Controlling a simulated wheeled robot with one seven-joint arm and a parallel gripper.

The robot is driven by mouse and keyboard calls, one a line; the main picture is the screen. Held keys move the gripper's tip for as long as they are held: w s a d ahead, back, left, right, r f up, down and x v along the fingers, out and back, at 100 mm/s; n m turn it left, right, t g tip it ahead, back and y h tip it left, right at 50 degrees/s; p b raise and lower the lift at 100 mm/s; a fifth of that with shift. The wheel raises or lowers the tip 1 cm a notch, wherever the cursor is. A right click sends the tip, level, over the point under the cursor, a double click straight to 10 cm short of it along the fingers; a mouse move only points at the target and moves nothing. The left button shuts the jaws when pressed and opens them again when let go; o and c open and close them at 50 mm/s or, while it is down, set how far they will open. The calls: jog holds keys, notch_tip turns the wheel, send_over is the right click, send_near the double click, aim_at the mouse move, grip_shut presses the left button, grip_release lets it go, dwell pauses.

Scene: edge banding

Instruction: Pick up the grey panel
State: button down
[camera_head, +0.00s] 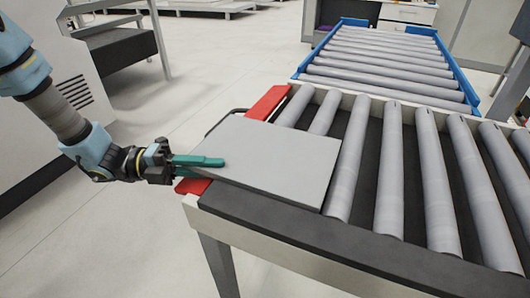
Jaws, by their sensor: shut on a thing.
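The grey panel (273,160) lies flat at the left end of the roller conveyor, partly over the rollers and partly over the red end piece. My gripper (208,163), with green fingers, reaches in from the left at the panel's left edge. One finger lies over the top of the panel near that edge. The gripper is shut on the panel; the lower finger is mostly hidden.
The roller conveyor (388,165) extends right with bare rollers. A second conveyor with blue side rails (463,75) stands behind it. A red bar (268,101) crosses the near conveyor's left end. Grey machines stand at the left; open floor lies between.

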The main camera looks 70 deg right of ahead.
jog(key=shift+r, duration=0.1)
jog(key=r, duration=0.3)
jog(key=r+b, duration=0.1)
jog(key=r, duration=0.6)
jog(key=shift+w+r, duration=0.2)
jog(key=shift+w, duration=0.1)
jog(key=w+a+r+p, duration=0.3)
jog(key=w+a+r, duration=0.1)
jog(key=w+r, duration=0.5)
jog(key=shift+w+r+p, duration=0.25)
jog(key=shift+w+p, duration=0.1)
jog(key=shift+w, duration=0.5)
jog(key=shift+a, duration=0.1)
notch_tip(320, 180, up, 6)
jog(key=t+y+p, duration=0.2)
jog(key=t+p, duration=0.2)
jog(key=t, duration=0.1)
jog(key=t+y+p, duration=0.1)
jog(key=t+p, duration=0.4)
jog(key=t+y+p, duration=0.2)
jog(key=t+p, duration=0.2)
jog(key=p, duration=0.1)
jog(key=shift+s+f+t+y, duration=0.1)
jog(key=shift+f+t+y, duration=0.2)
jog(key=shift+t, duration=0.1)
jog(key=shift+r+t+p, duration=0.35)
jog(key=shift+t, duration=0.05)
